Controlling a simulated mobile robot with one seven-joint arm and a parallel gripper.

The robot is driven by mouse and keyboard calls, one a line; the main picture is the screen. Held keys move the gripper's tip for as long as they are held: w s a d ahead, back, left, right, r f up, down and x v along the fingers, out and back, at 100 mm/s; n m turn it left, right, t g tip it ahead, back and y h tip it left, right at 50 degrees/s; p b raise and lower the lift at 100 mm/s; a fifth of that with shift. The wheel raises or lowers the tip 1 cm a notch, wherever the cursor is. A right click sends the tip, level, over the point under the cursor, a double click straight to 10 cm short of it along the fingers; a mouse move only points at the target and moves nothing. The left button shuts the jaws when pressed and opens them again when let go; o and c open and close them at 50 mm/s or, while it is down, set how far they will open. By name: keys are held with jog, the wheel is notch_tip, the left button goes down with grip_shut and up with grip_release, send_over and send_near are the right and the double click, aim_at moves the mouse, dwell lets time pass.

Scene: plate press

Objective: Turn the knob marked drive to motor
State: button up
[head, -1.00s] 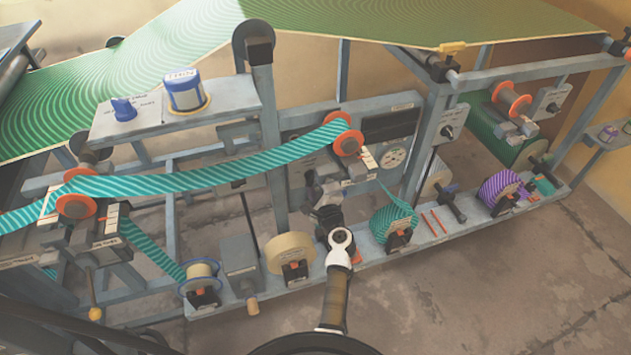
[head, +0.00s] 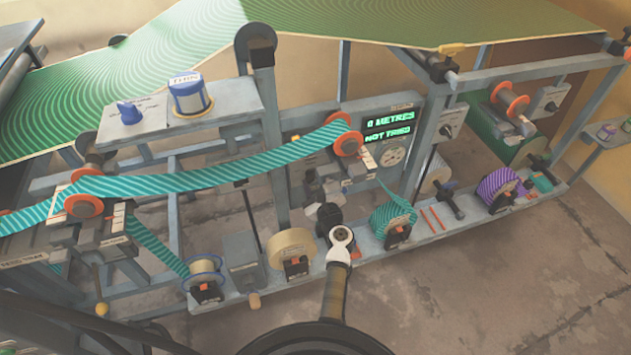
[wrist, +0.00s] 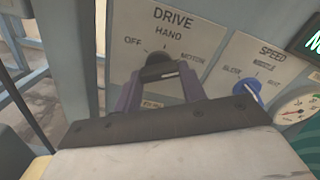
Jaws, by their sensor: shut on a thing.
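The drive knob (wrist: 157,62), dark, sits on a grey panel (wrist: 180,22) labelled DRIVE, with OFF at left, HAND at top and MOTOR at right in the wrist view. My gripper (wrist: 160,74) is shut on the drive knob, one purple finger on each side. A pale line shows by the knob between the fingers, but I cannot tell for sure which mark the knob points to. In the head view my own arm largely hides the knob.
A blue SPEED knob (wrist: 247,88) is close at the right, with a dial gauge (wrist: 297,105) beyond. In the head view a lit display (head: 390,125) reads 0 METRES, NOT TRIED. A teal striped web (head: 220,172) runs in front of the frame.

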jog(key=shift+r, duration=0.1)
jog(key=o, duration=1)
jog(key=v, duration=1.3)
jog(key=shift+s+d, duration=0.15)
jog(key=shift+s, duration=0.2)
jog(key=shift+s, duration=0.1)
